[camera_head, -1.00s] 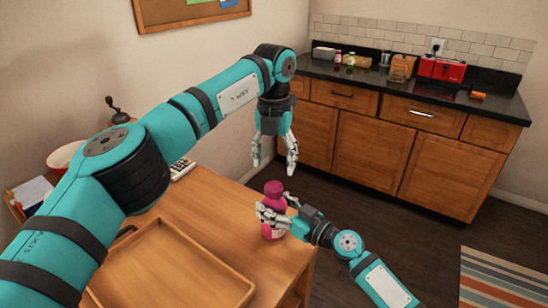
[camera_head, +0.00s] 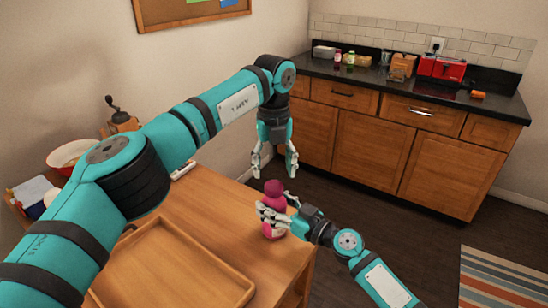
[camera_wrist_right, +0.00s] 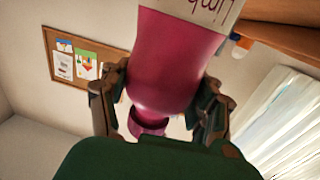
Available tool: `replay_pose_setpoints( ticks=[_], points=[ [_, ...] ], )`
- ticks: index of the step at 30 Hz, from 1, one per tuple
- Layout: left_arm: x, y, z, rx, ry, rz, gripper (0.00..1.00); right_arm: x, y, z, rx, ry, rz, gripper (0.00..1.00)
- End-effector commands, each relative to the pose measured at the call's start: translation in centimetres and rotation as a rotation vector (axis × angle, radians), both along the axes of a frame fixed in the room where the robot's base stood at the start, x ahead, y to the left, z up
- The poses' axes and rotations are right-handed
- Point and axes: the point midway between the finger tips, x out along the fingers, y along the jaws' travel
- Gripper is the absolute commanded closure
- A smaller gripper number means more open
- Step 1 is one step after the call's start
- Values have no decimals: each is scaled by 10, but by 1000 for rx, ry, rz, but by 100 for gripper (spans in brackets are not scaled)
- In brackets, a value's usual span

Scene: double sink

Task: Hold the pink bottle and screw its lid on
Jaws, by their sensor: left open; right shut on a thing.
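The pink bottle (camera_head: 268,231) stands upright near the far right corner of the wooden table. My right gripper (camera_head: 276,208) is shut around its upper body. The right wrist view shows the bottle's pink body (camera_wrist_right: 172,70) between the fingers, with a pale lettered label. A narrower pink collar, neck or lid (camera_wrist_right: 148,119), shows at that end. In the head view the bottle has a rounded pink top (camera_head: 273,188); I cannot tell whether this lid is seated tight. My left gripper (camera_head: 274,172) is open and points down just above the top, fingers apart on either side.
A wooden tray (camera_head: 245,283) lies on the table (camera_head: 205,207) at the front left. A bowl (camera_head: 70,155) and a coffee grinder (camera_head: 120,118) are at the left. The kitchen counter (camera_head: 400,90) stands well behind, across open floor.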

Motion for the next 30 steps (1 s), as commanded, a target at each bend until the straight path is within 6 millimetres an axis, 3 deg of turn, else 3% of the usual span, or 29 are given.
replay_pose_setpoints(
  ticks=[9,22,30],
  points=[
    [0,0,-46,0,1,-1,38,0,0,0,0,0,0,100],
    [0,0,-55,0,0,-1,38,0,0,0,0,0,0,100],
    [0,0,-55,0,0,-1,72,0,0,0,0,0,0,100]
  ],
)
